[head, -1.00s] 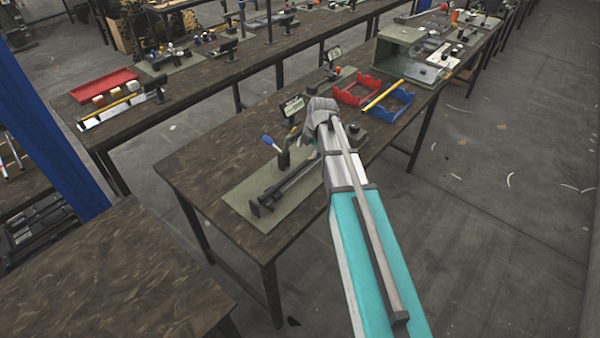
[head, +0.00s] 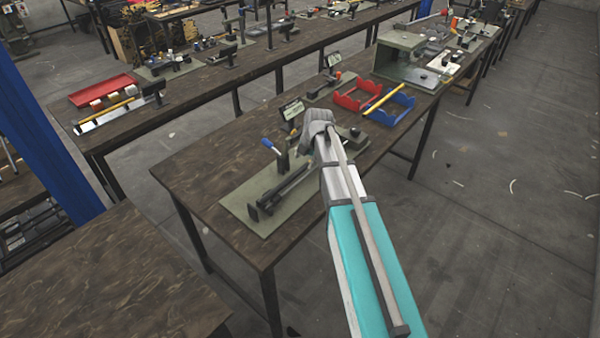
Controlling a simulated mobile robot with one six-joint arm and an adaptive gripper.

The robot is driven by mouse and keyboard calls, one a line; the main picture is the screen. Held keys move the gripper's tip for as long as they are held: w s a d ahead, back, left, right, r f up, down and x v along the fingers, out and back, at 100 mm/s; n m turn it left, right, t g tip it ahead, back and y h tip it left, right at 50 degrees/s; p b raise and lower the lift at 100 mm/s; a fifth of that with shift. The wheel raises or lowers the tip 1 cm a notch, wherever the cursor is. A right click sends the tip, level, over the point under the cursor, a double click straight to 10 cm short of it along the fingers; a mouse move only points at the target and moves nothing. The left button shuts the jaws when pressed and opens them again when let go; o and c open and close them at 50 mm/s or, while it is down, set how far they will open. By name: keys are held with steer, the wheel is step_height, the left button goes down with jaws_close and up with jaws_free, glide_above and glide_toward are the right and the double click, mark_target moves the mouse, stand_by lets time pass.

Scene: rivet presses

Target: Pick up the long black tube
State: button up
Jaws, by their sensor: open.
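A long black tube-like shape (head: 282,192) lies lengthwise on the green mat (head: 236,203) at the near end of the middle table. It runs beside the base of a rivet press with a blue-tipped lever (head: 271,146), and I cannot clearly tell it from the press's own dark rail. A dark block stands at its near left end. My gripper (head: 318,122) is at the far end of my arm, above the table, up and to the right of the black shape. The arm's end largely hides its fingers; it appears open and apart from the tube.
A small display (head: 292,109) stands behind the press. A red bin (head: 356,99) and a blue bin (head: 397,108) are farther right, with a yellow tube (head: 384,98) across them. A grey-green cabinet (head: 402,58) stands beyond. The table left of the mat is bare.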

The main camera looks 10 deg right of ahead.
mark_target(301, 169)
steer(key=shift+f, duration=0.1)
steer(key=shift+b+x, duration=2.55)
jaws_close()
